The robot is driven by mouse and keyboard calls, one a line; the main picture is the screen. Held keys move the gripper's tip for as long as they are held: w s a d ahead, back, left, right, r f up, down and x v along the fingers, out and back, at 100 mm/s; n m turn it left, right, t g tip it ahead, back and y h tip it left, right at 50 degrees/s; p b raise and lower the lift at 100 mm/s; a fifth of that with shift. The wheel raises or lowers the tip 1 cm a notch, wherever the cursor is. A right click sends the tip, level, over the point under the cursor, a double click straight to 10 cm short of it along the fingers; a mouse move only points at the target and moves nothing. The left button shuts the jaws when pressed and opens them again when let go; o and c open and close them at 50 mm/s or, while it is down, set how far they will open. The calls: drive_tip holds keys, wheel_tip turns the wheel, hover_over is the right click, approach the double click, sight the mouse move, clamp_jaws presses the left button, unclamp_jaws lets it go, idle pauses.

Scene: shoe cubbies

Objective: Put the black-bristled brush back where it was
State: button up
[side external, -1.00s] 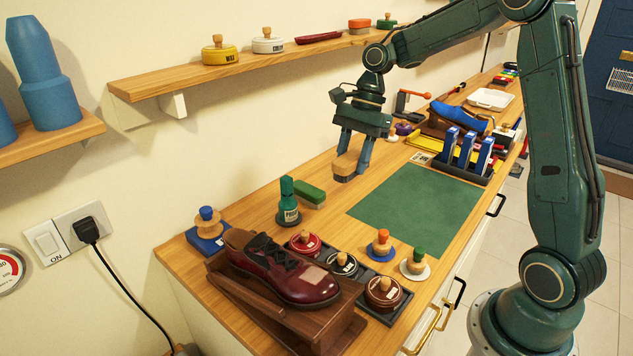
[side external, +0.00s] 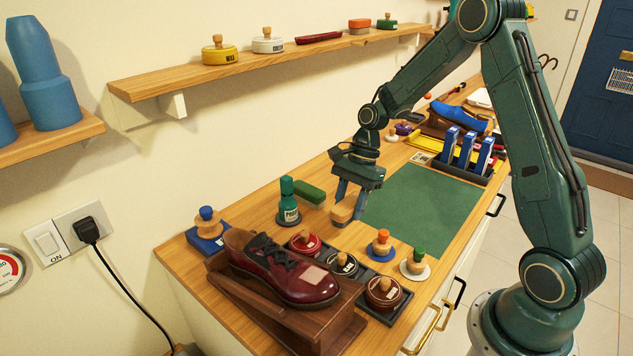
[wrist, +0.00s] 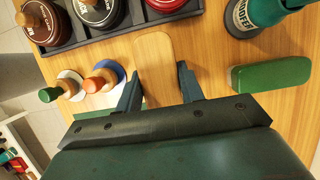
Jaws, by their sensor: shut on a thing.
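The brush (side external: 344,212) has a pale wooden back, and a little of its dark bristles shows underneath. My gripper (side external: 350,203) is shut on its sides and points down. The brush is near the left corner of the green mat, behind the row of polish tins; I cannot tell whether it touches the bench. In the wrist view the wooden back (wrist: 153,58) shows between the two fingers of my gripper (wrist: 159,82), and its bristles are hidden.
A green block (side external: 308,193) and a green bottle (side external: 288,205) stand to the left. Polish tins sit in a dark tray (side external: 388,318), beside orange-topped (side external: 382,240) and green-topped (side external: 418,258) daubers. A burgundy shoe (side external: 285,270) rests on a wooden stand. The green mat (side external: 420,200) is clear.

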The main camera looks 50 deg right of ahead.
sight(348, 218)
drive_tip(key=shift+f, duration=2.05)
drive_tip(key=shift+f, duration=0.1)
drive_tip(key=o, duration=0.9)
drive_tip(key=shift+o, duration=0.2)
drive_tip(key=v, duration=1.2)
